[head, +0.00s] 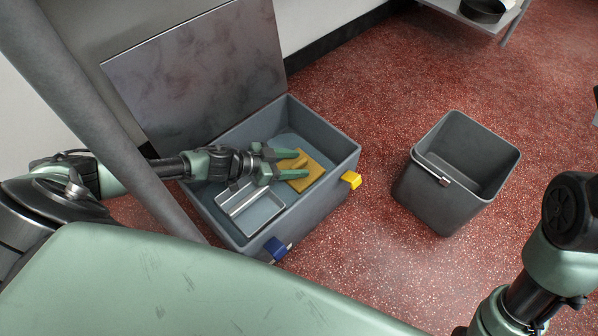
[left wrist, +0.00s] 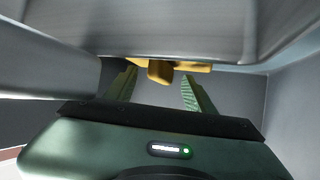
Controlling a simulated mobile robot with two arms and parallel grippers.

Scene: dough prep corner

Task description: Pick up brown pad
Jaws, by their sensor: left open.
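The brown pad (head: 316,169), a yellow-brown flat piece with a raised grip, lies in the open grey box (head: 325,187) toward its right end. My left gripper (head: 299,164) reaches into the box with its fingers spread over the pad, one on either side of the raised grip as seen from the head. In the left wrist view, the pad (left wrist: 160,71) shows at the top middle, with the grip between the open fingers (left wrist: 160,88). I cannot tell whether the fingers touch it. My right gripper is out of view.
A metal tray (head: 249,211) lies in the box beside the pad. The box's lid (head: 190,80) stands raised behind. Yellow (head: 351,180) and blue (head: 274,246) latches stick out from the box. An empty grey bin (head: 438,193) stands at right on the red floor.

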